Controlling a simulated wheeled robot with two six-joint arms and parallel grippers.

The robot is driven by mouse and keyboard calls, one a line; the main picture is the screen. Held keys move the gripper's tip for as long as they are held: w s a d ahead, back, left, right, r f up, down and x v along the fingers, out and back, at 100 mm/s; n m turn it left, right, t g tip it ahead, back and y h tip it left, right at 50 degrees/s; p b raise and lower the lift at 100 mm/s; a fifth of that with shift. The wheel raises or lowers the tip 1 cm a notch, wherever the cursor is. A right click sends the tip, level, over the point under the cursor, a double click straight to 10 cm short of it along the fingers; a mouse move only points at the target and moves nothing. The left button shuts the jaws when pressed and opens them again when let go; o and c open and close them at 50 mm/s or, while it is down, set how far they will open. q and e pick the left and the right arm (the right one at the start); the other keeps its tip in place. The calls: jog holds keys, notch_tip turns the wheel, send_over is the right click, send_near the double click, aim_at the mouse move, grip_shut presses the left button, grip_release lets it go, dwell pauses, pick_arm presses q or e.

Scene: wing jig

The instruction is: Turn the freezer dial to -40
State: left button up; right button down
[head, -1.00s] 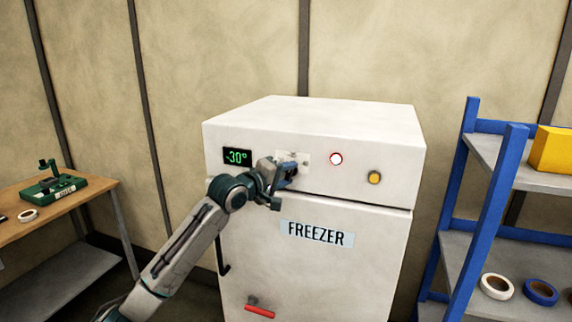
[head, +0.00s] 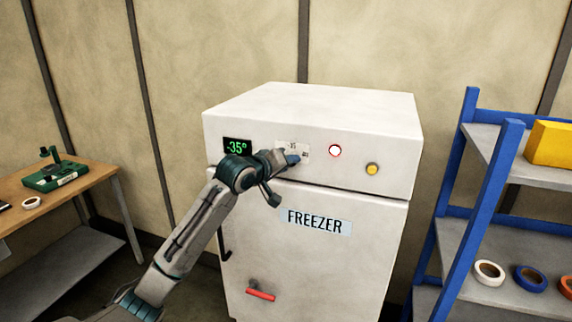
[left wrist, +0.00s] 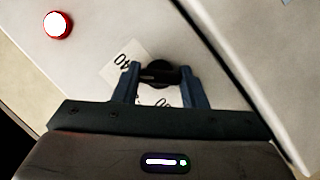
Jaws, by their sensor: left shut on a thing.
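The white freezer (head: 310,265) stands in the middle of the head view. Its green display (head: 237,146) reads -35°. My left gripper (head: 293,160) is at the dial on the upper front panel and hides most of it in the head view. In the left wrist view, the black dial (left wrist: 158,73) sits between the two fingers of my left gripper (left wrist: 160,80), which is shut on it. Part of the white scale plate (left wrist: 122,62) with a "40" mark shows beside the dial. My right gripper is not in view.
A red-ringed lit button (head: 335,150) and a yellow button (head: 372,169) are right of the dial. A blue shelf rack (head: 470,200) with tape rolls stands at the right. A wooden table (head: 75,190) with a green device stands at the left.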

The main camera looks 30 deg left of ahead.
pick_arm(q)
jog(key=shift+f, duration=0.1)
jog(key=o, duration=1)
jog(key=b+v, duration=0.6)
jog(key=v, duration=0.4)
jog(key=shift+s, duration=0.4)
